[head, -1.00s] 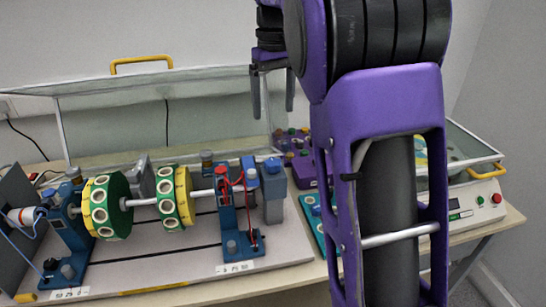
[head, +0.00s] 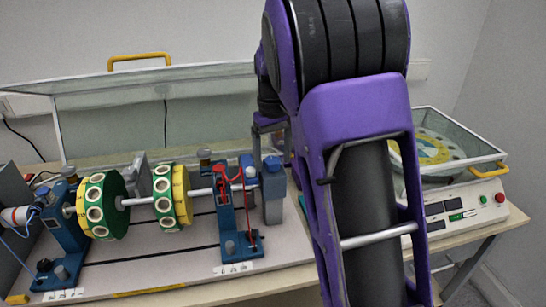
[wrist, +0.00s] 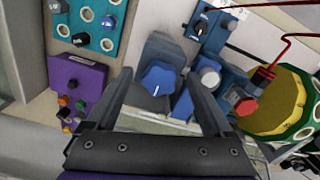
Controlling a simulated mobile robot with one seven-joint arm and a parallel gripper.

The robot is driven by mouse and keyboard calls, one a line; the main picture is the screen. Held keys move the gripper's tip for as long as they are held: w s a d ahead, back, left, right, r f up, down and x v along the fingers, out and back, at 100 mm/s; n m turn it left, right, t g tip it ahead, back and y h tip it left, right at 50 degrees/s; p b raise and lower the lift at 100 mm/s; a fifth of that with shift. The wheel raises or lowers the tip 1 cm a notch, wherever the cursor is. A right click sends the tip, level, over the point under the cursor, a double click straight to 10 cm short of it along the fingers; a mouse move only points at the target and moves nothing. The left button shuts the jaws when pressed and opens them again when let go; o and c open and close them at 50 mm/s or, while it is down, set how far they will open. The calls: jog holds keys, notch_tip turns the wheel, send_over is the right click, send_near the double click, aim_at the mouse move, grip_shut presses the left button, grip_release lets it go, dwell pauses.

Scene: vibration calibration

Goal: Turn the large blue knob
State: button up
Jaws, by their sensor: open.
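The large blue knob (wrist: 158,80) has a lobed rim and a white pointer line, and sits on top of a grey-blue block. In the head view the knob (head: 272,164) tops the grey block at the right end of the shaft rig. My gripper (wrist: 160,76) is open, its dark fingers on either side of the knob in the wrist view, with gaps showing. In the head view my gripper (head: 271,148) points down over the knob, partly hidden by my arm. I cannot tell how far the fingertips are above it.
A smaller blue-grey knob (wrist: 209,77) and a red-capped post (wrist: 246,105) stand close to the right finger. A purple box (wrist: 75,85) and teal panel (wrist: 88,25) lie left in the wrist view. A clear-lidded console (head: 465,210) stands at the right.

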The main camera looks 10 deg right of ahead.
grip_shut()
dwell(0.3)
jog(key=shift+r, duration=0.1)
jog(key=m+p, duration=0.2)
jog(key=m, duration=0.1)
jog(key=shift+a+m, duration=0.1)
jog(key=shift+m, duration=0.3)
jog(key=m+p, duration=0.1)
jog(key=m, duration=0.3)
jog(key=shift+m, duration=0.3)
jog(key=m, duration=0.4)
jog(key=shift+w+a, duration=0.1)
jog(key=shift+a, duration=0.05)
jog(key=m, duration=0.5)
jog(key=shift+w, duration=0.1)
jog(key=shift+m, duration=0.3)
